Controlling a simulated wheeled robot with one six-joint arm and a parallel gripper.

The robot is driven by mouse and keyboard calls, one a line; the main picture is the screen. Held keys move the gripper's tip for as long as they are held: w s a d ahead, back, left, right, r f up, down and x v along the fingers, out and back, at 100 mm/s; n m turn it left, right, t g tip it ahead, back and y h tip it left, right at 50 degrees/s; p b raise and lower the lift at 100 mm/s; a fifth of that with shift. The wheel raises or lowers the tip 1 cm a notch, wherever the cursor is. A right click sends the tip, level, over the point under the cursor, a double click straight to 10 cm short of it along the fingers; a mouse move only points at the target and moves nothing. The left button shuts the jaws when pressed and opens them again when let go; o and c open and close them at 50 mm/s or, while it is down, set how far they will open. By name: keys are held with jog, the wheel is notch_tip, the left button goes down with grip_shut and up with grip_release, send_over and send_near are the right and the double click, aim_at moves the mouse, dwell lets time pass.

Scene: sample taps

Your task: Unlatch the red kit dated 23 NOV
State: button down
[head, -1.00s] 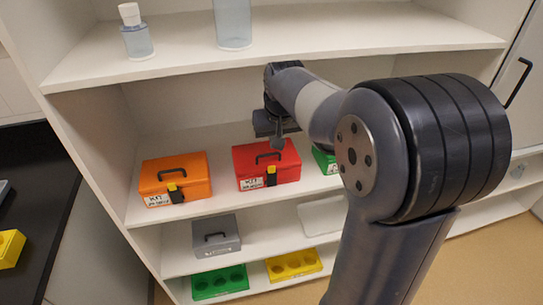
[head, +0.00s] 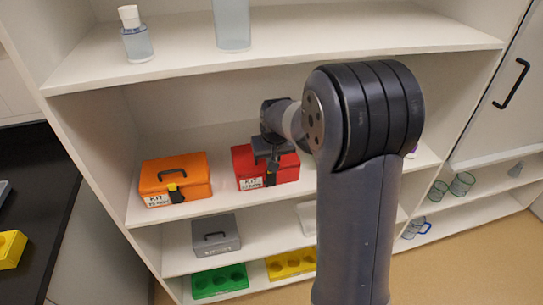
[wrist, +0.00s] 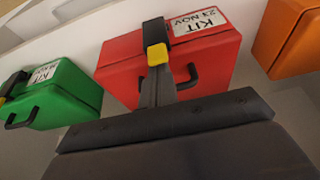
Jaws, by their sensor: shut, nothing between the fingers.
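The red kit (head: 250,160) stands on the middle shelf. Its label reads KIT 23 NOV in the wrist view, where the kit (wrist: 120,58) appears upside down, with a black handle on its lid. Its latch has a black body (wrist: 156,32) on the front and a yellow tab (wrist: 158,52) at the lid edge. My gripper (head: 271,174) is shut and empty, over the front of the lid. In the wrist view its fingertips (wrist: 160,72) are right at the yellow tab; I cannot tell if they touch. My gripper hides part of the lid and latch in the head view.
An orange kit (head: 160,178) stands left of the red one, and a green kit (wrist: 65,95) on its other side. The upper shelf (head: 330,48) is overhead. A grey box (head: 228,236) and green and yellow racks are below. Free shelf shows between the orange and red kits.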

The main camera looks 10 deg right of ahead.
aim_at(272, 174)
jog(key=shift+s+f+b, duration=0.1)
jog(key=shift+f+b, duration=0.05)
jog(key=shift+b, duration=0.45)
jog(key=shift+s+t+b, duration=0.2)
jog(key=shift+t+b, duration=0.15)
jog(key=shift+t, duration=0.05)
jog(key=shift+s+b, duration=0.1)
jog(key=shift+b, duration=0.25)
jog(key=s+t+b, duration=0.1)
jog(key=b, duration=0.3)
jog(key=s+f+t+b, duration=0.1)
jog(key=t+b, duration=0.1)
jog(key=b, duration=0.2)
jog(key=s+t+b, duration=0.2)
jog(key=b, duration=0.3)
jog(key=shift+f, duration=0.35)
jog(key=shift+s+r+b, duration=0.15)
jog(key=shift+r+b, duration=0.15)
jog(key=shift+r, duration=0.15)
